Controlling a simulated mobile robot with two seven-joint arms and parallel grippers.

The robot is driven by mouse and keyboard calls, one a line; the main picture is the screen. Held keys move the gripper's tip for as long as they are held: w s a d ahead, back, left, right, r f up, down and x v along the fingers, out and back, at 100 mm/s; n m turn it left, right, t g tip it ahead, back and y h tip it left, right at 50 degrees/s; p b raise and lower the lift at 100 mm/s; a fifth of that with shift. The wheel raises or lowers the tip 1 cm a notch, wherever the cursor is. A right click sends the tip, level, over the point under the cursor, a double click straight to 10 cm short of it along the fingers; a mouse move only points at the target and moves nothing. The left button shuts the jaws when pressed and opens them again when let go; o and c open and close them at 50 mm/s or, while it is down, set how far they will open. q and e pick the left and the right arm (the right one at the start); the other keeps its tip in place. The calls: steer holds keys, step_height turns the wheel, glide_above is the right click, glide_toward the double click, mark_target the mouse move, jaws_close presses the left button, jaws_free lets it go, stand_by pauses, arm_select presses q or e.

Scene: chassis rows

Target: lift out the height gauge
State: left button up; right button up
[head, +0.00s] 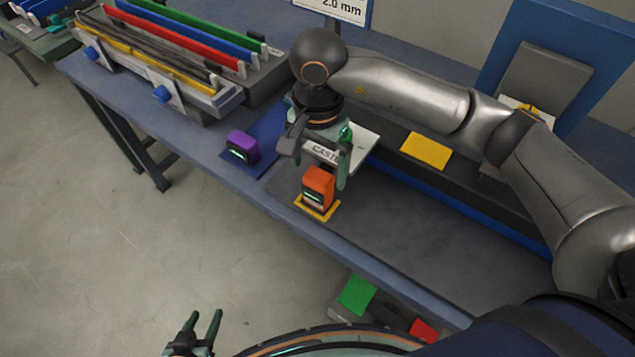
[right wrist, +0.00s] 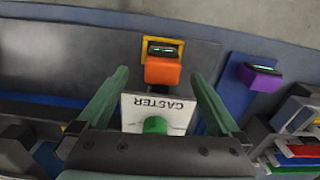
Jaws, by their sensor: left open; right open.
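No part is labelled as the height gauge; two small blocks with lit displays are in view. The orange block (head: 318,187) stands on a yellow pad (head: 331,212), and it shows in the right wrist view (right wrist: 163,72) between and just beyond the fingers. The purple block (head: 242,146) stands on a blue mat (head: 262,160), and also shows in the right wrist view (right wrist: 260,77). My right gripper (head: 314,172) is open and empty above and behind the orange block, apparently apart from it. My left gripper (head: 206,316) is open and empty, low, away from the bench.
A white card reading CASTER (right wrist: 170,108) lies under my right gripper, with a green round thing (right wrist: 155,125) at it. A rack of coloured bars (head: 185,45) stands at the left. A yellow patch (head: 426,150) lies at the back. The bench front (head: 430,230) is clear.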

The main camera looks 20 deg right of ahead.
mark_target(318, 180)
step_height(318, 180, down, 5)
steer(key=shift+r, duration=0.2)
steer(key=shift+w+f+p, duration=0.15)
steer(key=shift+f+p, duration=0.15)
steer(key=shift+f, duration=1)
steer(key=shift+w+f+p, duration=0.15)
steer(key=shift+f+p, duration=0.1)
steer(key=shift+f, duration=1.05)
jaws_close()
